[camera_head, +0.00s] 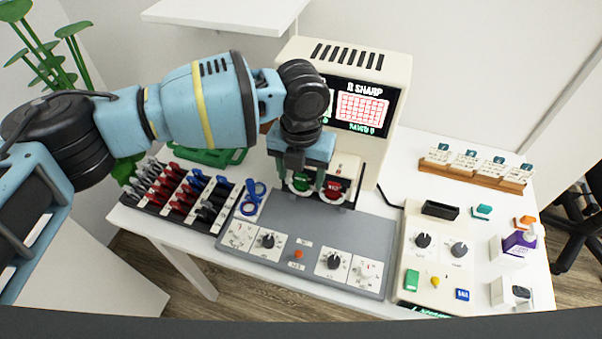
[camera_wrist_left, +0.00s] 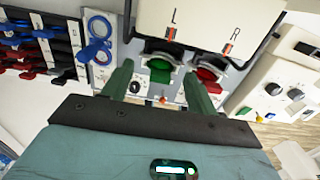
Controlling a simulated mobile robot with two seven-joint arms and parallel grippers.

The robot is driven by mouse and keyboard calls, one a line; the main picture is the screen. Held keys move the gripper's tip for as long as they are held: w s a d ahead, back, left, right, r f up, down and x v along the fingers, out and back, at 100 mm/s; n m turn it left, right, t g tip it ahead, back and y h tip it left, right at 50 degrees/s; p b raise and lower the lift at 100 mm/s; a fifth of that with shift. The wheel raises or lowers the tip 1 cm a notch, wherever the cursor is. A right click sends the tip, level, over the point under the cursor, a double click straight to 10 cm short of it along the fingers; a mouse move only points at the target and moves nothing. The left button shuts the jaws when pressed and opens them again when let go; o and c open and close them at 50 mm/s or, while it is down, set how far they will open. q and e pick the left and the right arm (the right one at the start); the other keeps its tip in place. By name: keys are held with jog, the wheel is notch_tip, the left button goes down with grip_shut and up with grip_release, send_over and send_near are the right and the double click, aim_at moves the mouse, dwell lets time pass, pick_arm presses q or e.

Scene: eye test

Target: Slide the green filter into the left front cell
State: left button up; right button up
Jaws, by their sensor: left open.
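A green round filter (camera_wrist_left: 159,70) shows in the left wrist view under the letter L and appears to sit in the left ring-shaped cell at the front of the white eye tester. It also shows in the head view (camera_head: 301,183), partly hidden by my gripper. A red filter (camera_wrist_left: 207,76) sits in the right cell under the letter R. My left gripper (camera_head: 306,180) is open in front of the tester. In the left wrist view its two green fingers stand apart with the green filter between them. I cannot tell whether they touch it. My right gripper is not in view.
A rack (camera_head: 184,197) of red, blue and black handled pieces stands left, beside blue rings (camera_head: 251,197). A grey panel (camera_head: 315,230) with knobs lies in front. A white control box (camera_head: 428,255) and a wooden card rack (camera_head: 478,174) stand right.

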pick_arm(q)
notch_tip(320, 180, up, 5)
jog(key=shift+r, duration=0.95)
jog(key=shift+f, duration=0.1)
